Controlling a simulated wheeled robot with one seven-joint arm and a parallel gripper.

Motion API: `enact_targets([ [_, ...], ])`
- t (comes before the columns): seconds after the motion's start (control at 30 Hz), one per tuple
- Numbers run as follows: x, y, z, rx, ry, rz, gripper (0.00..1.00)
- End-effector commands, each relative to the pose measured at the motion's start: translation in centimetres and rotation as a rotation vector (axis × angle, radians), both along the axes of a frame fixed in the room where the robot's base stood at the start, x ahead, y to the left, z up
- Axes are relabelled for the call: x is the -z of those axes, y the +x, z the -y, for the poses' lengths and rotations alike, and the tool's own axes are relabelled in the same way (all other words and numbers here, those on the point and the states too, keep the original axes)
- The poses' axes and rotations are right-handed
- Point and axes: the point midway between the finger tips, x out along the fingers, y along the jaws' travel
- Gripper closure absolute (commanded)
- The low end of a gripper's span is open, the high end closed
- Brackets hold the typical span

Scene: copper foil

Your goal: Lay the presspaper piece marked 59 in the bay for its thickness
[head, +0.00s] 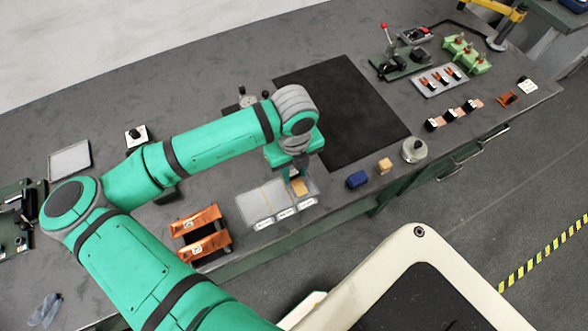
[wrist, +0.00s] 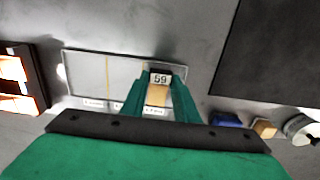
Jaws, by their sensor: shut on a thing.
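My gripper (wrist: 160,92) is shut on the presspaper piece (wrist: 158,95), a small tan piece with a white label reading 59. The piece also shows below my gripper in the head view (head: 299,186). It is over the right part of the pale sorting tray (head: 252,205), which has bays side by side and white labels along its front edge. The tray also shows in the wrist view (wrist: 86,72). The label text is too small to read surely. I cannot tell whether the piece touches the bay floor.
Copper-coloured parts in a black holder (head: 201,235) stand left of the tray. A blue block (head: 357,179), a tan block (head: 385,166) and a round grey knob-topped thing (head: 414,150) stand to its right. A black mat (head: 350,110) lies behind, bare.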

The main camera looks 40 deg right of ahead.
Motion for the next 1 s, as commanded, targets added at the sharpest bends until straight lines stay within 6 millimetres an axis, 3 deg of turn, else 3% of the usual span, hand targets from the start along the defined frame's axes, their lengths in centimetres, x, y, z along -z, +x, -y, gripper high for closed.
enact_targets([
  [1.0,1.03,0.02,-0.01,0.0,0.0,0.0,0.96],
])
